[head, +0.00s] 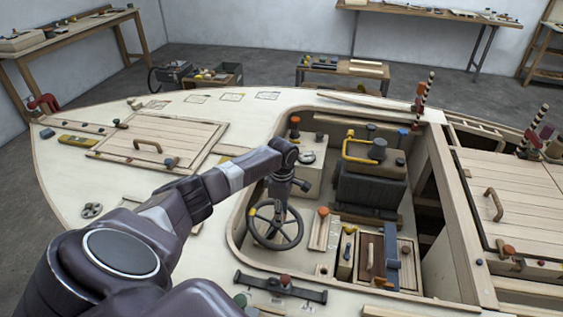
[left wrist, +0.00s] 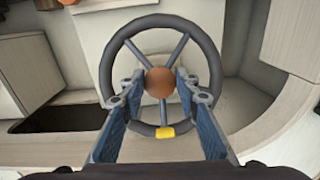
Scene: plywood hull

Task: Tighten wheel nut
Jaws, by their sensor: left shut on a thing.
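A dark steering wheel (head: 274,228) with several spokes stands in the cockpit opening, and it fills the middle of the left wrist view (left wrist: 190,45). A yellow mark (left wrist: 165,132) sits on its rim. The brown, round wheel nut (left wrist: 159,82) is at the hub. My left gripper (head: 279,208) reaches down to the hub, and its two blue-grey fingers (left wrist: 160,88) are closed on the nut from both sides. In the head view the gripper hides the nut. My right gripper is not in view.
The cockpit rim (head: 236,225) surrounds the wheel closely. A dark engine-like block (head: 370,185) with a yellow pipe (head: 364,150) stands to its right. A wooden box (head: 371,253) and a blue tool (head: 391,250) lie at the front right. A dark bar (head: 280,287) lies on the near deck.

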